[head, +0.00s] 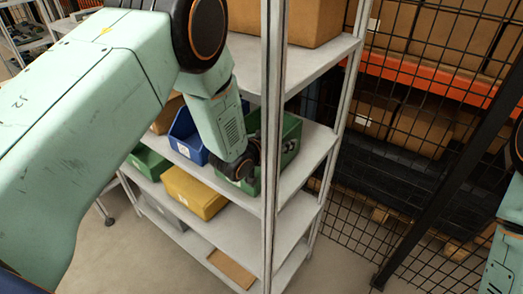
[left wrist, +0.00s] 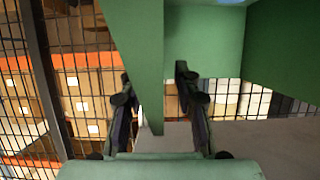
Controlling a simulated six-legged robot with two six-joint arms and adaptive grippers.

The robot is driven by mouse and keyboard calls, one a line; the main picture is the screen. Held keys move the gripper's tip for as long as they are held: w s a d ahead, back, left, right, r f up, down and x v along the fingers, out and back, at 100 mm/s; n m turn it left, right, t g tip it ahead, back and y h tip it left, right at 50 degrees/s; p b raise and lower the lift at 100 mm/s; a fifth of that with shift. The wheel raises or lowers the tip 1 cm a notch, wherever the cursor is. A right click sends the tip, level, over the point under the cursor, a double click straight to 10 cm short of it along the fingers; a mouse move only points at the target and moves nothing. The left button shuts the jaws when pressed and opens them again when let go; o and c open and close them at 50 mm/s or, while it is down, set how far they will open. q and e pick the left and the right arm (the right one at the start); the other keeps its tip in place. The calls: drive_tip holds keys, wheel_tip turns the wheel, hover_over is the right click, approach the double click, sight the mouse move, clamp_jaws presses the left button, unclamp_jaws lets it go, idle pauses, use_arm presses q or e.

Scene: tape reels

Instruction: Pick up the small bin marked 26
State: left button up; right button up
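A green bin (head: 291,140) stands on the upper middle shelf in the head view, partly behind a shelf post and my left wrist. No number 26 can be read on it or on any other bin. My left gripper (head: 256,153) is at this bin's near side, its fingers mostly hidden by the wrist. In the left wrist view, my left gripper (left wrist: 153,76) is open. A green bin wall (left wrist: 143,60) comes down between its fingers, with a gap at the right finger. My right gripper is not in view.
A blue bin (head: 186,137) stands left of the green bin. A yellow bin (head: 194,191) and another green bin (head: 148,163) are one shelf lower. The upright shelf post (head: 272,90) is close to my left wrist. A wire mesh fence (head: 400,150) stands to the right.

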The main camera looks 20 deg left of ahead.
use_arm(q)
drive_tip(key=shift+s+a+r, duration=0.1)
drive_tip(key=shift+s+a, duration=0.05)
drive_tip(key=c, duration=0.3)
clamp_jaws()
idle(0.3)
